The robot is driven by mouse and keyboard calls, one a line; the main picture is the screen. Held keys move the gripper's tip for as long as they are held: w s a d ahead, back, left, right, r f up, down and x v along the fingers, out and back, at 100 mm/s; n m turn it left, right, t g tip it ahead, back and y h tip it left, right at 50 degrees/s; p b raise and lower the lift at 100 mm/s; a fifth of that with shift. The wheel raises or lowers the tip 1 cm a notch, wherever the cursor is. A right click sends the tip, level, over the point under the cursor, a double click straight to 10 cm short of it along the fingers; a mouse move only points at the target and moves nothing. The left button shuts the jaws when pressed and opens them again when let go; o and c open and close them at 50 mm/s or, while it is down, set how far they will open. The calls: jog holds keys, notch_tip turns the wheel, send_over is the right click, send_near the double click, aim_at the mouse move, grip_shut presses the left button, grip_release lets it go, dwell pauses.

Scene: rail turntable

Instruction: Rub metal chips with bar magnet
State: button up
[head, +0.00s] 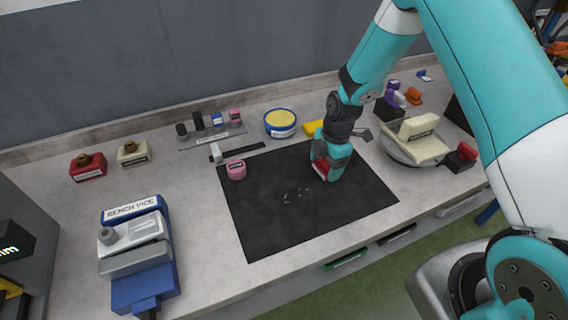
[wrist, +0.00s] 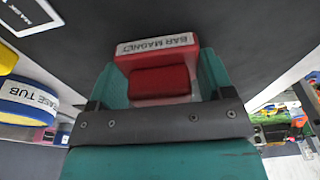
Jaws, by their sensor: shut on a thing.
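My gripper (head: 326,172) is shut on the red bar magnet (head: 320,170), low over the right part of the black mat (head: 262,235). In the wrist view the bar magnet (wrist: 160,75) shows its white label between the fingers of my gripper (wrist: 160,92). Whether it touches the mat I cannot tell. The metal chips (head: 297,195) are several small bright bits scattered on the mat, left of and nearer than my gripper, apart from it. They do not show in the wrist view.
A pink labelled pot (head: 236,170) stands on the mat's far left corner. A blue grease tub (head: 281,124) and a yellow block (head: 314,127) stand behind the mat. A bench vice (head: 137,250) stands at left.

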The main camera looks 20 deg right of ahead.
notch_tip(320, 180, up, 3)
jog(key=shift+s+a+r+p, duration=0.1)
jog(key=shift+a+p, duration=0.05)
jog(key=shift+p, duration=0.35)
jog(key=shift+r+p, duration=1.7)
jog(key=shift+r, duration=0.8)
